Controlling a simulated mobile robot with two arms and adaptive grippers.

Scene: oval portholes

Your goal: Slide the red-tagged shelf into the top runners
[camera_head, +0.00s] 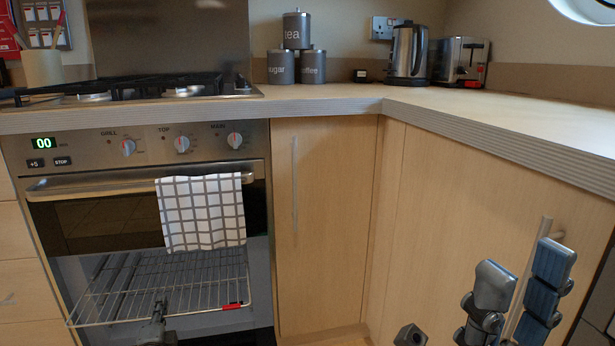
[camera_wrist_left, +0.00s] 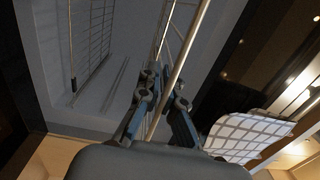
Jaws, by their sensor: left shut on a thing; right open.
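The wire shelf (camera_head: 160,285) lies roughly level in front of the grey oven space (camera_head: 75,270), below the towel. A red tag (camera_head: 231,307) is on its front bar, near the right corner. My left gripper (camera_head: 158,312) is at the middle of that front bar. In the left wrist view its fingers (camera_wrist_left: 165,92) are shut on the shelf's rod (camera_wrist_left: 178,72). The top runners cannot be made out clearly; a wire grid (camera_wrist_left: 90,40) shows on the grey wall in the left wrist view. My right gripper (camera_head: 522,280) is open at the lower right, away from the shelf.
A checked towel (camera_head: 202,212) hangs on the oven handle (camera_head: 95,186) just above the shelf, also at right in the left wrist view (camera_wrist_left: 245,135). A cabinet handle (camera_head: 545,228) is close by my right gripper. The worktop holds canisters (camera_head: 297,66), a kettle (camera_head: 406,52) and a toaster (camera_head: 459,62).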

